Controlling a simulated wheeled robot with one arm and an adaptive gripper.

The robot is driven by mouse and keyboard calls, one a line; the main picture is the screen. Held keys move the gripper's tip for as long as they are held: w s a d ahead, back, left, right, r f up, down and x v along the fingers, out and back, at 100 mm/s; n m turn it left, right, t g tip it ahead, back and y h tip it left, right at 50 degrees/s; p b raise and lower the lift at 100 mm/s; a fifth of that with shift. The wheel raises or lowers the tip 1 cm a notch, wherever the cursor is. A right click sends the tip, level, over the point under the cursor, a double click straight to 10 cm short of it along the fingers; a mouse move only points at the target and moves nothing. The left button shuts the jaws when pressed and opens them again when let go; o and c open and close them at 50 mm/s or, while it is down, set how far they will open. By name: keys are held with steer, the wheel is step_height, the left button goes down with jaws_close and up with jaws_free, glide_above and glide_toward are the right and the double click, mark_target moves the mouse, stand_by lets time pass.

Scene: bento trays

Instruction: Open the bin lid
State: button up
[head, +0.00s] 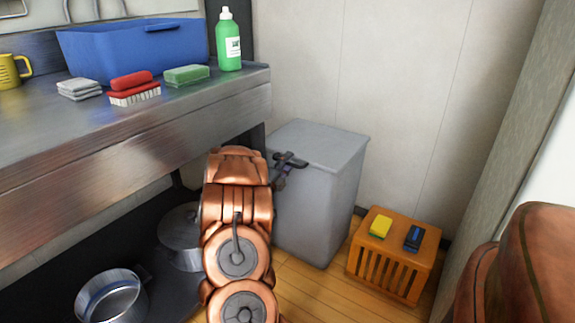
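A grey bin (318,205) stands on the floor against the back wall, right of the steel counter. Its flat lid (322,143) lies closed on top. My copper-coloured arm reaches up in front of the bin's left side. My gripper (290,160) is small and dark at the lid's front left edge. It overlaps the edge in the picture; I cannot tell whether it touches the lid. My arm hides part of the bin's left side. The gripper's fingers are too small and partly hidden to tell whether they are open or shut.
A steel counter (110,140) at left holds a blue tub (130,55), a green bottle (229,45), a brush and sponges. Pots (110,297) sit below it. A slatted wooden stool (390,270) stands right of the bin. Bare floor shows between.

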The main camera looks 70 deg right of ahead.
jaws_close()
stand_by(0.7)
